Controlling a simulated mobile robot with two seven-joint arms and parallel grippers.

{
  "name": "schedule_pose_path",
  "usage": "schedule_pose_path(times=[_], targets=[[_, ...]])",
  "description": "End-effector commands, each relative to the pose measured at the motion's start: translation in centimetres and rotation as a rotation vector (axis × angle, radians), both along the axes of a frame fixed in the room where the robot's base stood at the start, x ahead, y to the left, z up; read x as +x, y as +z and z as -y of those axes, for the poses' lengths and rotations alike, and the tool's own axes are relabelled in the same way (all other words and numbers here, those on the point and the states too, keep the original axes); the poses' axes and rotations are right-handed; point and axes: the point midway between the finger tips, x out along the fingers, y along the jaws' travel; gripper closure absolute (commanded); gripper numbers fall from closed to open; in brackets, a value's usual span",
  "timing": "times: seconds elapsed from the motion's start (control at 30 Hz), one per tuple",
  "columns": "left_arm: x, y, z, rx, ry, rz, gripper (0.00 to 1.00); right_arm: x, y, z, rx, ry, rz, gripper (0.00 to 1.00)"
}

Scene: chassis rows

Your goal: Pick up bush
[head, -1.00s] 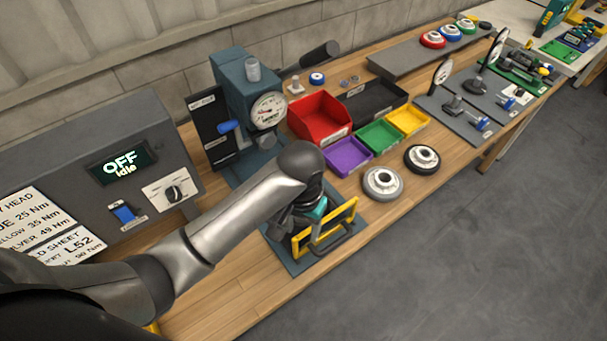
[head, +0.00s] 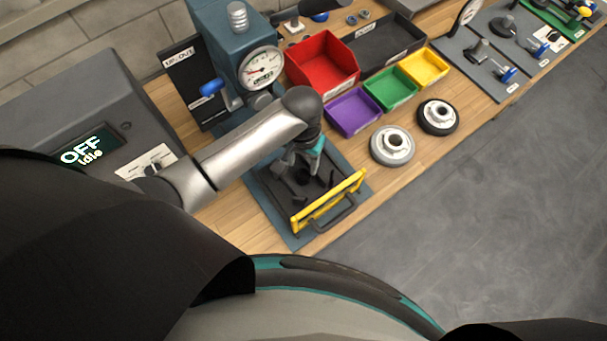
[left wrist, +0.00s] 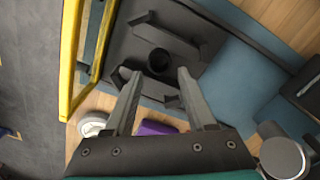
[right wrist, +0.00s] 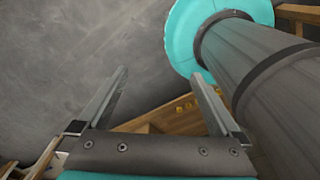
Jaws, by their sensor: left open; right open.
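The bush (left wrist: 159,61), a small dark round piece with a hollow top, sits in a dark fixture tray (left wrist: 133,47) with several bracket-like ribs. In the head view the tray (head: 277,192) has a yellow guard frame (head: 327,201) at its front. My left gripper (head: 303,166) is over the tray. In the left wrist view my left gripper (left wrist: 155,76) is open and empty, its fingertips just short of the bush, one on either side in the picture. My right gripper (right wrist: 158,74) is open and empty, above the grey floor and away from the bench.
The press with its gauge (head: 261,68) stands behind the tray. Red (head: 322,63), purple (head: 353,114), green (head: 391,88) and yellow (head: 424,67) bins stand to the right. Grey (head: 392,147) and black (head: 438,117) wheels lie near the bench edge. A grey control box (head: 75,105) is at left.

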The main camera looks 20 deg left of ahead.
Motion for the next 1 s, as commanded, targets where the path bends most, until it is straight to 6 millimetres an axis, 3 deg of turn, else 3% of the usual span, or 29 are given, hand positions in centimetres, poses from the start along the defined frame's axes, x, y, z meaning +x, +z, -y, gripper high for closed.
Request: schedule_pose_path(times=[0.27, 0.6, 0.87, 1.0], targets=[[0.1, -1.9, 0.0, 0.001, 0.0, -0.001, 0.44, 1.2, -0.4, -0.1, 0.003, 0.0, 0.021, 0.0], [0.2, -5.9, 0.2, 0.001, 0.0, 0.0, 0.44, 1.2, -1.4, -0.4, 0.005, 0.0, 0.02, 0.0], [0.3, -6.1, 0.2, 0.001, -0.001, 0.002, 0.44, 1.1, -1.4, -0.7, 0.01, -0.001, 0.019, 0.0], [0.3, -6.1, 0.2, 0.001, -0.001, 0.001, 0.57, 1.1, -1.4, -0.7, 0.01, -0.001, 0.019, 0.0]])
